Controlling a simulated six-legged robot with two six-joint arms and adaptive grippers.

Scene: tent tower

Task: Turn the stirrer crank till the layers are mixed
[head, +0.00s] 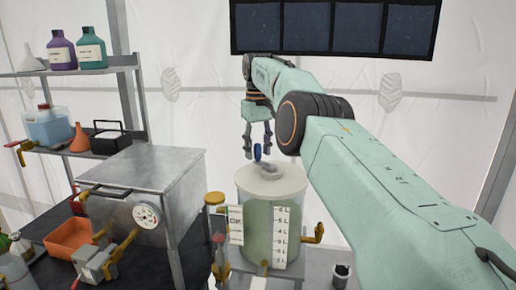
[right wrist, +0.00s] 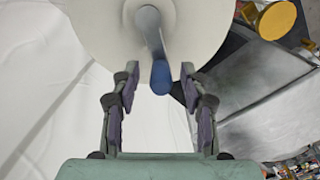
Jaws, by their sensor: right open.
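The stirrer vessel (head: 272,225) is a clear cylinder with a litre scale and greenish content, standing in the middle of the head view. No separate layers can be made out in it. Its pale lid (head: 290,187) carries a grey crank (head: 265,172) with an upright blue handle (head: 258,152). In the right wrist view the crank arm (right wrist: 150,30) ends in the blue handle (right wrist: 160,77), between and slightly beyond my fingertips. My right gripper (head: 258,150) is open above the lid, around or just over the handle; contact cannot be told. My left gripper is not in view.
A steel box with a gauge (head: 140,195) stands left of the vessel. A shelf (head: 90,68) holds bottles and a blue canister (head: 50,125). A yellow-capped cylinder (head: 215,198) and brass taps stand close to the vessel's left. A small dark cup (head: 341,275) stands at the right.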

